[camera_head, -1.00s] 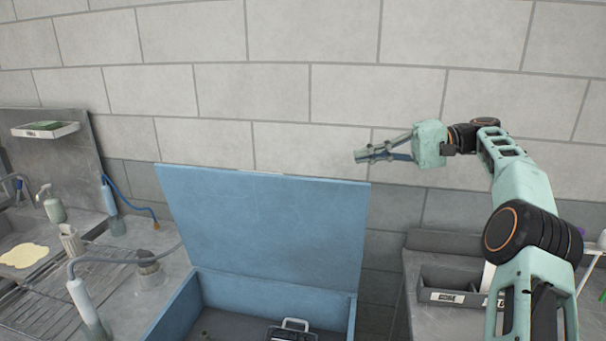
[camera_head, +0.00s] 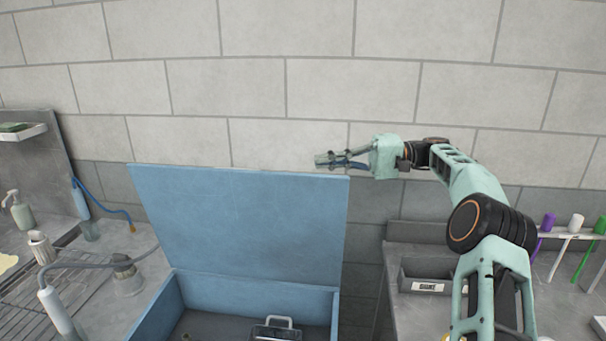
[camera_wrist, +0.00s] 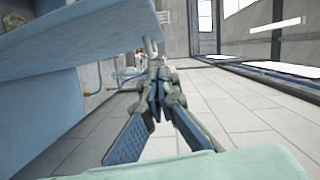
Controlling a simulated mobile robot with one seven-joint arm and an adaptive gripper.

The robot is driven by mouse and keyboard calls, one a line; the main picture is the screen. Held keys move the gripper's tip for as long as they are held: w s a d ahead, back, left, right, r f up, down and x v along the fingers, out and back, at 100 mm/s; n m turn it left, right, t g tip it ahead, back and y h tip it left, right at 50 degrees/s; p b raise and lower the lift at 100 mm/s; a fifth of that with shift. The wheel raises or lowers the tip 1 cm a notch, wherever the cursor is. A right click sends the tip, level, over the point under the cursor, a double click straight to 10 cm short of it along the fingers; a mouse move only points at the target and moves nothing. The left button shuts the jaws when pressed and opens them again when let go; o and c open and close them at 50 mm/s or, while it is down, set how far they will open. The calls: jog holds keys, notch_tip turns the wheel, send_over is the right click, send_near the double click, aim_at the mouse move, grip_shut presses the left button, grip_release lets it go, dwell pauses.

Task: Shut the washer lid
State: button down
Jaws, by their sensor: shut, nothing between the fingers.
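The washer is a blue box (camera_head: 312,297) with its blue lid (camera_head: 240,222) standing open, raised steeply at the back near the wall. My gripper (camera_head: 322,161) is shut and empty, close to the top right corner of the lid and just above its top edge in the head view. I cannot tell whether it touches the lid. In the wrist view the lid (camera_wrist: 95,28) fills the upper left, and the gripper (camera_wrist: 153,72) points past its edge.
A metal-handled item (camera_head: 275,328) sits inside the box. A sink bench with a hose nozzle (camera_head: 58,312) stands at left. A grey bench with a labelled bin (camera_head: 428,276) and a rack of coloured tubes (camera_head: 570,232) is at right. A block wall stands behind.

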jog(key=s+a+p, duration=0.1)
jog(key=s+a, duration=0.3)
jog(key=a, duration=0.1)
jog(key=shift+s+a+f, duration=0.15)
jog(key=shift+s+f, duration=0.05)
jog(key=shift+f, duration=0.2)
jog(key=shift+f, duration=0.1)
dwell(0.4)
